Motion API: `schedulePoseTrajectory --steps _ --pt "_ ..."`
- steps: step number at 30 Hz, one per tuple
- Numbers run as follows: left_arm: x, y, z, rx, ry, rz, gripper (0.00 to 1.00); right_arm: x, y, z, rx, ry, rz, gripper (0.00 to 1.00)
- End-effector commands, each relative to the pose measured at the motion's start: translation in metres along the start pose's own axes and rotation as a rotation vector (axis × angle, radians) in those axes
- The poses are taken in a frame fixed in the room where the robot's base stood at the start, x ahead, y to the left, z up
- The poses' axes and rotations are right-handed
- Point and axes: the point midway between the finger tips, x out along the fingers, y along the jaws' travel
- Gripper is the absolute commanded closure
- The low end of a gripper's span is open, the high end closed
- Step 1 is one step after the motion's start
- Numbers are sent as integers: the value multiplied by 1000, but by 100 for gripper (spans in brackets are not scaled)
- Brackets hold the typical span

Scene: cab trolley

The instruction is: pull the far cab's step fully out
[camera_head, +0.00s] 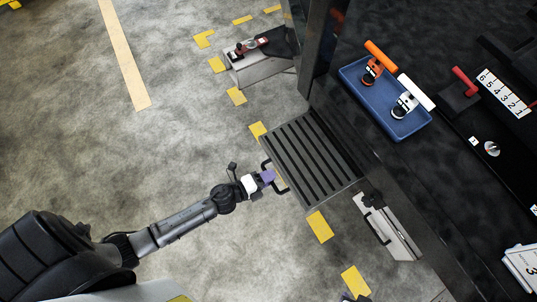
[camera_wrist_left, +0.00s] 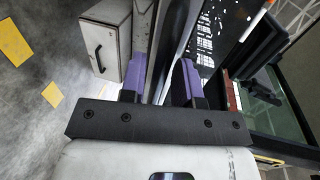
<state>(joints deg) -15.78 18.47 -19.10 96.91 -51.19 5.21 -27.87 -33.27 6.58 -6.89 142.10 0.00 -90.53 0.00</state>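The step (camera_head: 312,160) is a dark slatted plate in a grey frame. It stands out from the side of the dark cab body in the middle of the head view. A black bar handle (camera_head: 283,187) runs along its outer edge. My left gripper (camera_head: 268,177), with purple fingers, is at the middle of this handle. The handle's contact is mostly hidden. My right gripper is not in view.
A grey box with a handle (camera_head: 388,227) sits to the step's right, and another grey unit (camera_head: 262,67) beyond it. A blue tray (camera_head: 355,72) holds orange and white items. A red lever (camera_head: 465,82) and dial (camera_head: 491,148) are on the dark top. The floor left is clear.

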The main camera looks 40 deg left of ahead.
Motion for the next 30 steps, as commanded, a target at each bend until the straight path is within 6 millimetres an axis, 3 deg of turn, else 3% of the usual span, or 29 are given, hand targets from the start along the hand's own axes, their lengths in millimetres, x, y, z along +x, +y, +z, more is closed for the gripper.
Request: schedulePoseTrajectory --steps 3,14,30 --pt "0 1 0 0 -1 1 61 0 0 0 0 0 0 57" --pt "-11 1 0 -2 -2 4 61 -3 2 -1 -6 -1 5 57" --pt "-109 0 0 -1 -2 5 61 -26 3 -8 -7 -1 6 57"
